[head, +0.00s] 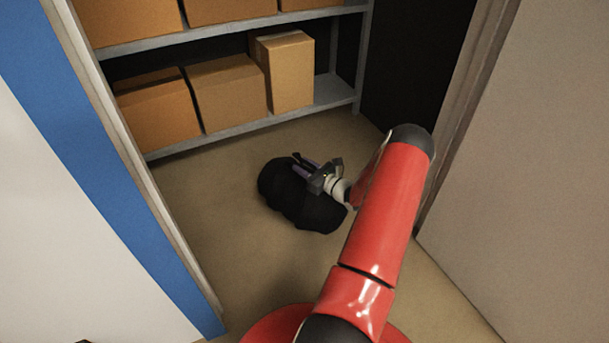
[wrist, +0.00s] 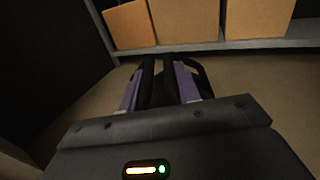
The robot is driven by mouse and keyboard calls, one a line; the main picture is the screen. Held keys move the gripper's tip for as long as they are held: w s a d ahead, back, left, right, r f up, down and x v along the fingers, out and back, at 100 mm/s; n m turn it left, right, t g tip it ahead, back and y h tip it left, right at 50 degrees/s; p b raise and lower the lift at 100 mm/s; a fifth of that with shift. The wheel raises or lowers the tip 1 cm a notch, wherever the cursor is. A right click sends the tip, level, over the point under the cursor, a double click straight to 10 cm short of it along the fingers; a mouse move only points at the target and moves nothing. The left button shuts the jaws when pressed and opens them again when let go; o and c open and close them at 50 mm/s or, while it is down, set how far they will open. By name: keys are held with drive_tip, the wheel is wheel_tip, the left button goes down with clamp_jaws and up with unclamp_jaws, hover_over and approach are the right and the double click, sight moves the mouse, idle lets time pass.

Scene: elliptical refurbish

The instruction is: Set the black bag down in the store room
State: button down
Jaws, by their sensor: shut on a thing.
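The black bag (head: 312,210) is a dark, rounded shape in the head view, inside the doorway of the store room, over its brown floor (head: 225,190). My gripper (head: 305,168) is at the top of the bag, shut on it. In the wrist view my gripper (wrist: 160,85) shows two purple-sided fingers with black material between and beside them. The gripper and wrist hide part of the bag's right side. I cannot tell for sure whether the bag's underside touches the floor.
A grey metal shelf (head: 225,133) with several cardboard boxes (head: 228,92) stands at the back. The door frame's left side (head: 160,215) and right side (head: 465,115) bound the opening. Bare floor lies left of the bag and between it and the shelf.

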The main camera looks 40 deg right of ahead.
sight(301, 185)
drive_tip(key=shift+f, duration=1.55)
drive_tip(key=shift+f+b, duration=0.15)
drive_tip(key=shift+b, duration=0.25)
drive_tip(key=c, duration=1)
unclamp_jaws()
drive_tip(key=shift+f, duration=0.1)
